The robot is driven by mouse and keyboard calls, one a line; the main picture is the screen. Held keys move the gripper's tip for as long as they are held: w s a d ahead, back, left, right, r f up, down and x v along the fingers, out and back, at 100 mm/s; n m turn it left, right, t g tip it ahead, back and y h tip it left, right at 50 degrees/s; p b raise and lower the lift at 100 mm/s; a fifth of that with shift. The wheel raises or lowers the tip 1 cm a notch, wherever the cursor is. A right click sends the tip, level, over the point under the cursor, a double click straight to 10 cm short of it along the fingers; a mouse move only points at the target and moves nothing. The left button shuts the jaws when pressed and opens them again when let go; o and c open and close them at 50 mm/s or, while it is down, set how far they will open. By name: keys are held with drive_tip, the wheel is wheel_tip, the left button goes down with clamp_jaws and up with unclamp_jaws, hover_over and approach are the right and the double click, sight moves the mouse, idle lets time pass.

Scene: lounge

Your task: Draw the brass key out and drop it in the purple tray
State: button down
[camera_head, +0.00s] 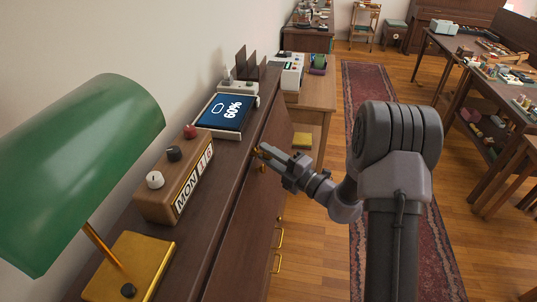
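My gripper (272,157) is at the upper edge of the dark wooden cabinet (236,232), in the middle of the view. Small brass-coloured parts show at its fingertips, too small to tell whether one is the brass key. I cannot tell whether the fingers are open or shut.
Cluttered tables (490,60) line the right. Open floor with a red rug (372,80) lies between.

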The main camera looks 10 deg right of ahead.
drive_tip(key=shift+d, duration=0.1)
idle(0.3)
drive_tip(key=shift+s+d+p, duration=0.2)
drive_tip(key=shift+s+d, duration=0.15)
drive_tip(key=shift+d, duration=0.4)
drive_tip(key=shift+s+d+p, duration=0.2)
drive_tip(key=shift+s+d, duration=0.1)
drive_tip(key=shift+d, duration=0.4)
drive_tip(key=d, duration=0.1)
drive_tip(key=s+d, duration=0.1)
drive_tip(key=d, duration=0.1)
drive_tip(key=shift+s+d+p, duration=0.25)
drive_tip(key=shift+d+p, duration=0.1)
drive_tip(key=s+a+f+m+t+h, duration=0.1)
drive_tip(key=s+a+f, duration=0.1)
drive_tip(key=s, duration=0.3)
drive_tip(key=s+a+f+m+t+h, duration=0.1)
drive_tip(key=s+a+f+h, duration=0.1)
drive_tip(key=s+f, duration=0.2)
drive_tip(key=shift+s+a+f, duration=0.25)
drive_tip(key=shift+s+f, duration=0.05)
drive_tip(key=shift+s, duration=0.35)
